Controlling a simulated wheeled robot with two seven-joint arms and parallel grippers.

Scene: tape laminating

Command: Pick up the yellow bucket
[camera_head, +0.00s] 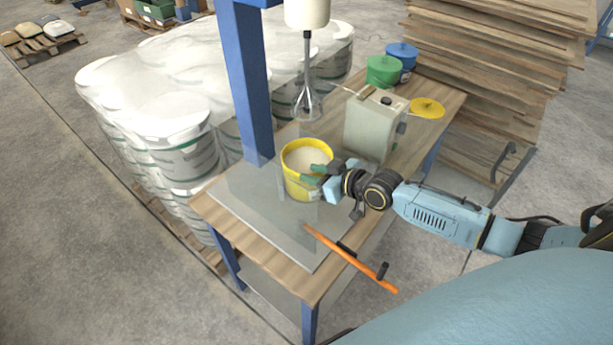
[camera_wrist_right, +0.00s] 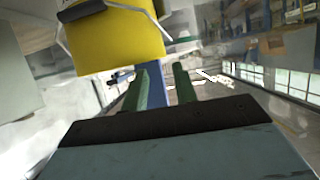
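The yellow bucket (camera_head: 293,185) stands upright on the grey plate (camera_head: 250,215) on the wooden workbench, with pale contents inside. In the right wrist view the bucket (camera_wrist_right: 120,45) fills the top left, with its wire handle showing. My right gripper (camera_head: 317,174) is at the right side of the bucket, its green fingers overlapping the bucket's wall in the head view. In the right wrist view its two fingers (camera_wrist_right: 160,88) are apart with only background between them. I cannot tell whether they touch the bucket. My left gripper is not in view.
A mixer whisk (camera_head: 307,105) hangs above and behind the bucket. A grey-green box (camera_head: 372,130), green (camera_head: 383,70) and blue (camera_head: 402,56) buckets and a yellow lid (camera_head: 427,108) occupy the far bench. An orange bar (camera_head: 350,260) lies by the bench's near edge.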

